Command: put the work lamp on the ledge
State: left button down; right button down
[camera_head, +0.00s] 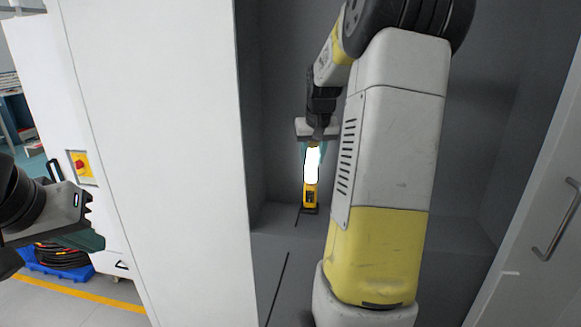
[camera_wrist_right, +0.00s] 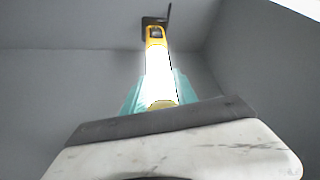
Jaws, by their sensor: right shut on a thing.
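The work lamp (camera_head: 310,195) is yellow with a bright white lit panel and a dark foot. It is upright inside a grey recess, its foot at the ledge (camera_head: 285,240); I cannot tell whether they touch. My right gripper (camera_head: 314,153) is shut on the lamp's upper part, from above. In the right wrist view the lamp (camera_wrist_right: 157,60) extends away between the teal fingers of my right gripper (camera_wrist_right: 158,92), its dark foot at the far end. My left gripper (camera_head: 88,220) is at the far left, away from the lamp; its finger opening is not clear.
A white panel (camera_head: 165,150) stands left of the recess, and a white door with a metal handle (camera_head: 556,232) is at the right. Grey walls enclose the lamp closely. A blue crate with coiled hoses (camera_head: 62,262) sits on the floor at left.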

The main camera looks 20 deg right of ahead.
jog(key=shift+f, duration=1.6)
jog(key=shift+s+f, duration=0.1)
jog(key=c, duration=1)
grip_release()
jog(key=shift+o, duration=0.2)
jog(key=v, duration=1.1)
jog(key=s+a+f+n+t+y, duration=0.1)
jog(key=s+a+f+n+y, duration=0.1)
jog(key=s+a, duration=1.8)
jog(key=shift+s+a+f+n+t+y, duration=0.25)
jog(key=shift+s+n+t+y, duration=0.15)
jog(key=shift+s+n+y, duration=0.4)
